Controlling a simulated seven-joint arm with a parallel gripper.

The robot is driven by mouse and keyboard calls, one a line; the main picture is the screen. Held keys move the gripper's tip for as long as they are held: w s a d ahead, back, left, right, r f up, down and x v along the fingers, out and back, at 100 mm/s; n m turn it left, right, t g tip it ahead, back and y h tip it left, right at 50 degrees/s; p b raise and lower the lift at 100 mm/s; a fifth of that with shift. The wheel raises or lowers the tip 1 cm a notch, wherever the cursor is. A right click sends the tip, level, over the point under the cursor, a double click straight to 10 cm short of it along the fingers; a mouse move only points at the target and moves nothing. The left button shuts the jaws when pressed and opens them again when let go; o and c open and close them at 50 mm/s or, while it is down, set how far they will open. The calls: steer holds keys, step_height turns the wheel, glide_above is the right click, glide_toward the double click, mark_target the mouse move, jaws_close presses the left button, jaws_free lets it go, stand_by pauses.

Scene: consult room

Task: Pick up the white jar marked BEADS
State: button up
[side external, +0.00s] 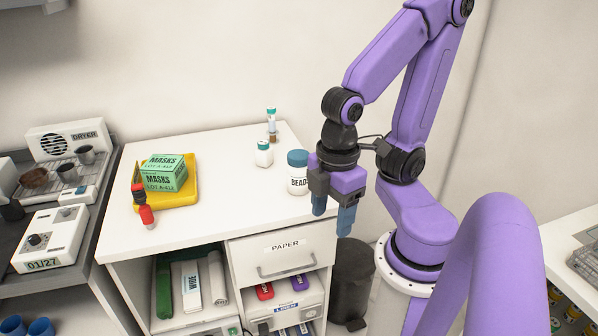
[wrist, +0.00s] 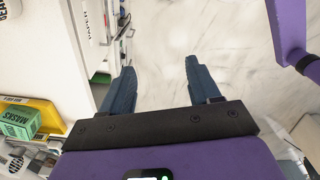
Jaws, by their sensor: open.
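The white jar marked BEADS (side external: 297,180) has a blue lid and stands upright on the white cabinet top, near its right edge. Its right side is partly hidden behind my gripper in the side view. My gripper (side external: 333,212) is open and empty, pointing down just right of the jar and in front of it, past the cabinet's edge. In the wrist view the fingers (wrist: 159,66) are apart, with only floor between them. A white piece with dark letters at that view's top left corner may be the jar, but it is cut off.
A small white jar with a teal lid (side external: 263,154) and a teal-capped vial (side external: 271,119) stand behind the jar. Green MASKS boxes (side external: 164,172) sit on a yellow tray (side external: 190,198) at left, beside a red bottle (side external: 147,216). The cabinet top's front middle is clear.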

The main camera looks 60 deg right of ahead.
steer(key=o, duration=0.7)
steer(key=shift+c, duration=0.2)
steer(key=n+g+h, duration=0.2)
steer(key=n+h, duration=0.2)
steer(key=h, duration=1.4)
glide_toward(302, 169)
steer(key=w+a+f, duration=0.3)
steer(key=shift+a, duration=0.3)
steer(key=d, duration=0.5)
steer(key=s+d, duration=0.1)
steer(key=d, duration=0.5)
steer(key=s+d, duration=0.1)
steer(key=d, duration=0.5)
steer(key=shift+s+d, duration=0.1)
